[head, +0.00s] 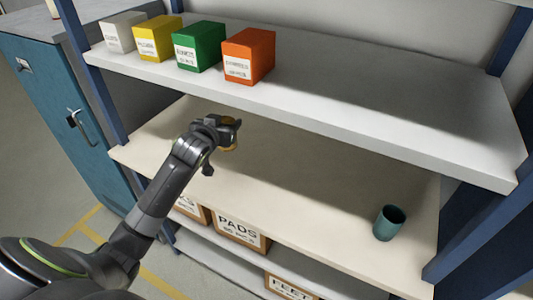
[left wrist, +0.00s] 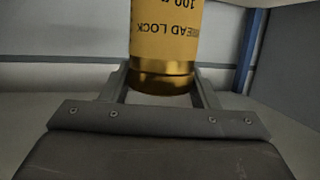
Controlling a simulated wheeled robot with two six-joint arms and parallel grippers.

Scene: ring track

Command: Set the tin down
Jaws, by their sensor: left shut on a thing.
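The tin is gold with a yellow label, and part of it shows in the head view (head: 231,144) behind my gripper. In the left wrist view the tin (left wrist: 166,42) fills the top middle, its lettering upside down, with "LOCK" readable. My left gripper (head: 222,132) is shut on the tin, with one finger on each side of it in the left wrist view. It is over the left part of the middle shelf (head: 300,185), below the top shelf. I cannot tell whether the tin touches the shelf. My right gripper is not in view.
A teal cup (head: 389,223) stands at the right of the middle shelf. White, yellow, green and orange boxes (head: 248,56) stand on the top shelf (head: 370,100). Cardboard boxes (head: 240,232) are on the bottom shelf. Between my gripper and the cup the middle shelf is clear.

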